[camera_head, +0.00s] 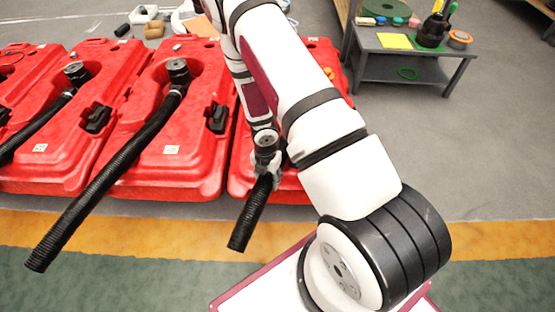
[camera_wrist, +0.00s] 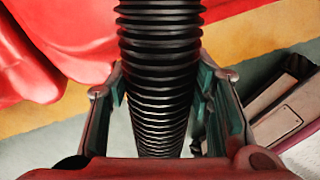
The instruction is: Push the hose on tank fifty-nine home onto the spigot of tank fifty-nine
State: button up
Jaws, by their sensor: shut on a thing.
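A black ribbed hose (camera_head: 250,218) hangs at the front of the right-hand red tank (camera_head: 241,183), its loose lower end above the orange floor stripe. My gripper (camera_head: 266,168) is shut around this hose in front of the tank. In the wrist view the hose (camera_wrist: 158,50) runs from top to bottom between the two fingers of my gripper (camera_wrist: 160,92). My arm covers much of this tank and hides its spigot, so I cannot tell how the hose's upper end sits on it. No tank number is readable.
Two more red tanks (camera_head: 160,170) (camera_head: 50,165) stand close on the left, each with a black hose; the middle tank's hose (camera_head: 110,175) slants far forward. A grey table (camera_head: 405,66) with small items stands back right. The floor at the right is clear.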

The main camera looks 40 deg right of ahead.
jog(key=shift+w+d+p, duration=0.5)
jog(key=shift+w+p, duration=0.05)
jog(key=shift+p, duration=0.55)
dwell(0.6)
jog(key=o, duration=1.3)
jog(key=shift+o, duration=0.2)
jog(key=shift+a, duration=0.1)
jog(key=o, duration=0.5)
jog(key=shift+s, duration=0.1)
jog(key=shift+r+p, duration=3.5)
jog(key=shift+p, duration=0.4)
